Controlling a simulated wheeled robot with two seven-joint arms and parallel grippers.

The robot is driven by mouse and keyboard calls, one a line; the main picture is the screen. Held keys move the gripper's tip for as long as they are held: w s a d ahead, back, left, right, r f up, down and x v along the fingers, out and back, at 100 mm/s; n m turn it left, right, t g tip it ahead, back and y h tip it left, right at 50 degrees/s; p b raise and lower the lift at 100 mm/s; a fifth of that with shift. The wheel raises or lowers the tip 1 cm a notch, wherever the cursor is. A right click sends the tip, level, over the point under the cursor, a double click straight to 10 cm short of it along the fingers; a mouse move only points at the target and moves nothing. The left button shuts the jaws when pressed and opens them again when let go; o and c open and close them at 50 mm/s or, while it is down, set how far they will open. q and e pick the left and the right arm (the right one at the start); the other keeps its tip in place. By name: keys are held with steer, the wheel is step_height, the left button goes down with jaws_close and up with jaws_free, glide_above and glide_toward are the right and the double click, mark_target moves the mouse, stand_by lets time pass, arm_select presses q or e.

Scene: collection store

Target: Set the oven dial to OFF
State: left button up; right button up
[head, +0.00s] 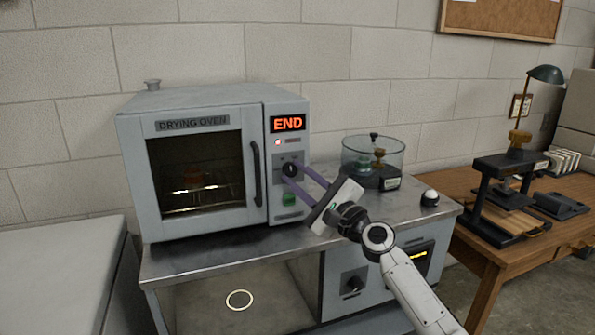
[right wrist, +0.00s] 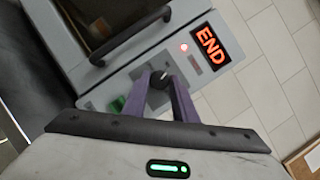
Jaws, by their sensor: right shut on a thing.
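The drying oven (head: 215,105) stands on a metal bench with its glass door closed. Its panel carries a lit orange END display (head: 288,123), a lit red lamp and a green button (head: 288,199). The black dial (head: 290,169) sits between the display and the button. My right gripper (head: 293,172) reaches in from the right, its purple fingers closed around the dial. In the right wrist view the fingertips lie on either side of the dial (right wrist: 159,78), whose pale pointer mark shows. The dial's lettering is too small to read. My left gripper is not in view.
A glass vessel (head: 373,155) and a white-domed item (head: 430,197) stand on the metal bench (head: 225,247) right of the oven. A wooden table (head: 500,260) with a press and a lamp is further right. A grey cabinet (head: 60,275) is at left.

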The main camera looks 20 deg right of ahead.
steer(key=n+p, duration=0.1)
steer(key=n+g, duration=0.1)
steer(key=n, duration=0.1)
steer(key=shift+r+p, duration=0.25)
steer(key=shift+p, duration=0.15)
steer(key=n+g+p, duration=0.2)
steer(key=n+p, duration=0.2)
steer(key=n, duration=0.1)
steer(key=shift+r+n, duration=0.15)
steer(key=shift+n, duration=0.15)
steer(key=shift+n+g+h, duration=0.4)
steer(key=shift+n+g, duration=0.2)
steer(key=shift+n, duration=0.5)
steer(key=shift+n+g+h, duration=0.5)
steer(key=shift+n+h, duration=0.2)
steer(key=shift+n, duration=0.8)
steer(key=shift+a, duration=0.1)
steer(key=o, duration=1)
steer(key=shift+r, duration=0.1)
steer(key=v, duration=1)
steer(key=shift+s+b, duration=0.25)
steer(key=shift+b, duration=0.05)
